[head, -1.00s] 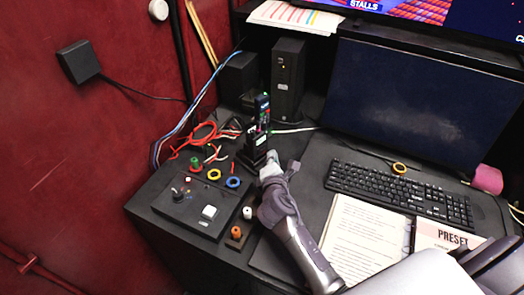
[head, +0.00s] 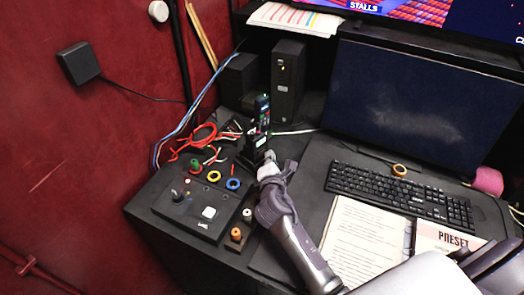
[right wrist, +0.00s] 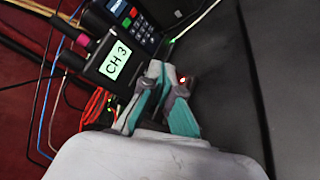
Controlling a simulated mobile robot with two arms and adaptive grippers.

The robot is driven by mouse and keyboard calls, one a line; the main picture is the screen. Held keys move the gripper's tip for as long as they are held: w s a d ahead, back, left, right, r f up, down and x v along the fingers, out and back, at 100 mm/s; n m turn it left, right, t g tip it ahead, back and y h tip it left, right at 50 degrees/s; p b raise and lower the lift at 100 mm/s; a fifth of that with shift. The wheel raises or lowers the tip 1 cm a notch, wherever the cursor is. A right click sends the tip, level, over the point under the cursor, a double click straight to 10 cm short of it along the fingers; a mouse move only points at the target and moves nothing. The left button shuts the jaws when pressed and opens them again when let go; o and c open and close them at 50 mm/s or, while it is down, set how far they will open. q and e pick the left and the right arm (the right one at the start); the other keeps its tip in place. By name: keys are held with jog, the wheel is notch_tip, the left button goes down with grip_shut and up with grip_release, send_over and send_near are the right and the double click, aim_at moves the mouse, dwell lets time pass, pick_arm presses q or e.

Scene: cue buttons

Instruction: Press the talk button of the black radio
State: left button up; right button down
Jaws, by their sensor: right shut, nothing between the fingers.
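The black radio (head: 262,110) stands upright in a dark stand on the desk, left of the middle in the head view. In the right wrist view the radio (right wrist: 135,18) shows at the top with its screen and keypad, behind a dark box with a white "CH 3" label (right wrist: 115,60). My right gripper (head: 268,158) is shut and empty, just in front of the radio's stand. In the right wrist view its fingertips (right wrist: 162,68) lie just below and right of the label; contact cannot be told. The talk button cannot be made out. My left gripper is not in view.
A control box (head: 190,205) with knobs and a white button lies left of my right arm. Orange and white cue buttons (head: 236,233) sit beside it. A keyboard (head: 400,192), open binder (head: 350,235) and monitor (head: 420,100) lie right. Red cables (head: 200,135) lie behind.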

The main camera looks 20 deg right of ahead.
jog(key=shift+w, duration=0.15)
dwell(0.5)
jog(key=shift+w+a, duration=0.15)
jog(key=shift+w, duration=0.15)
jog(key=shift+w+a, duration=0.2)
jog(key=shift+w, duration=0.15)
dwell(1.7)
jog(key=shift+s+d, duration=0.1)
jog(key=shift+s, duration=0.05)
jog(key=shift+s+d+p, duration=0.25)
jog(key=shift+s+p, duration=0.15)
jog(key=shift+s, duration=0.25)
